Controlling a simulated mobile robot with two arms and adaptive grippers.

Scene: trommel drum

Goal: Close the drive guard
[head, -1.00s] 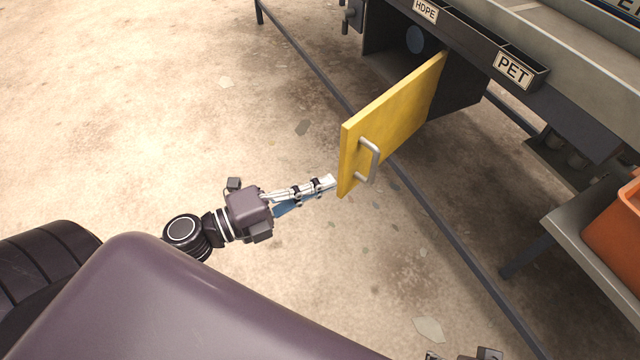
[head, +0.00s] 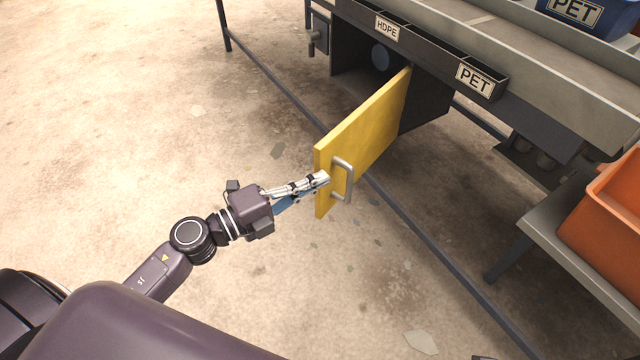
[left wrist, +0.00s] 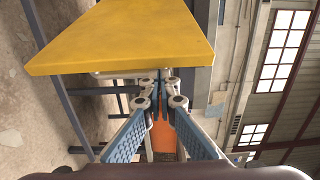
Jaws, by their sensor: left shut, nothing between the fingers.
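The drive guard is a yellow panel (head: 370,125) with a grey bar handle (head: 349,180) near its free edge, on its right face. It stands swung out from a dark open housing (head: 430,112) under the machine. My left gripper (head: 325,178) is shut and empty, its fingertips overlapping the panel's near free edge in the head view. I cannot tell whether they touch. In the left wrist view the shut fingertips (left wrist: 163,76) are just below the edge of the yellow panel (left wrist: 125,38), with part of the handle behind them.
Bins labelled HDPE (head: 386,30) and PET (head: 476,80) line the machine's edge above the housing. A long dark floor rail (head: 430,240) runs beneath the guard. An orange crate (head: 610,215) stands on a shelf at right. The floor left of the guard is clear.

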